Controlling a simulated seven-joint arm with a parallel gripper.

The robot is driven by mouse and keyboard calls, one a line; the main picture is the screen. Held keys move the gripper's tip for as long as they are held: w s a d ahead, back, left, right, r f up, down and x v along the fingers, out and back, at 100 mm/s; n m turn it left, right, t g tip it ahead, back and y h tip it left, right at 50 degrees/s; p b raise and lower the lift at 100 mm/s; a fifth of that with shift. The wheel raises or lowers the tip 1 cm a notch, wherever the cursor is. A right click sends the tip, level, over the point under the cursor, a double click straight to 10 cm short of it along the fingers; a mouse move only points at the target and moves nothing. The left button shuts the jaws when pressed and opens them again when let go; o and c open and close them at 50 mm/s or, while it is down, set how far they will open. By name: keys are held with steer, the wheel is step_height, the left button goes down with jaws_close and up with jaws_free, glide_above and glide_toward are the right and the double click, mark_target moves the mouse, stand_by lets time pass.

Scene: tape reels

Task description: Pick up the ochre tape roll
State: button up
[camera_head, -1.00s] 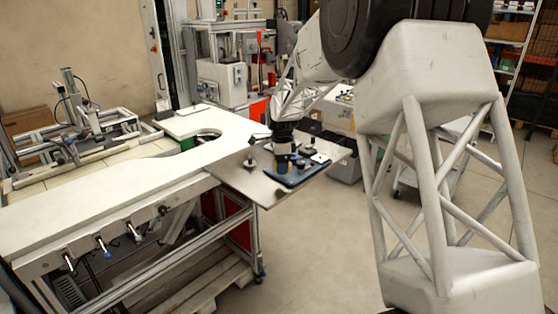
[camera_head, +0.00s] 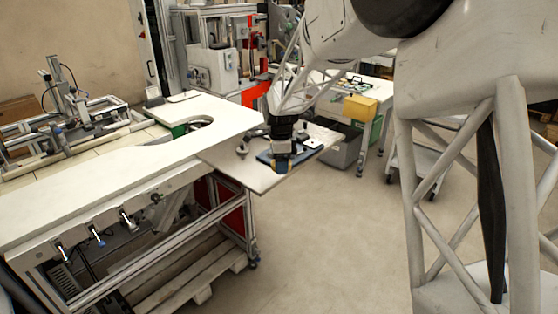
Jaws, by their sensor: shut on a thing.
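My gripper (camera_head: 283,170) points down at the front edge of a blue tray (camera_head: 264,157). Its dark fingers are shut on the ochre tape roll (camera_head: 283,165), of which only a small yellowish patch shows between them. The rest of the roll is hidden by the fingers. The gripper covers part of the tray, and I cannot tell how far the roll is above it.
The tray lies on a thin grey plate (camera_head: 240,178) at the end of the white bench (camera_head: 110,185). Small dark and white items lie behind the gripper. A knob-like fixture (camera_head: 243,147) stands to its left. A yellow box (camera_head: 360,108) sits farther back.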

steer(key=shift+w, duration=0.1)
stand_by(0.7)
steer(key=w+r, duration=0.3)
steer(key=w, duration=1.7)
steer(key=shift+w+d+r, duration=0.2)
steer(key=shift+w+d, duration=0.05)
steer(key=shift+w+a+f, duration=0.25)
steer(key=shift+w+a, duration=0.1)
steer(key=shift+w, duration=2.3)
steer(key=shift+w+a+f, duration=0.3)
steer(key=shift+w, duration=2.35)
steer(key=shift+w+a+f, duration=0.25)
steer(key=shift+w+a, duration=0.1)
steer(key=shift+w, duration=2.3)
steer(key=shift+f, duration=1.75)
steer(key=shift+f, duration=0.6)
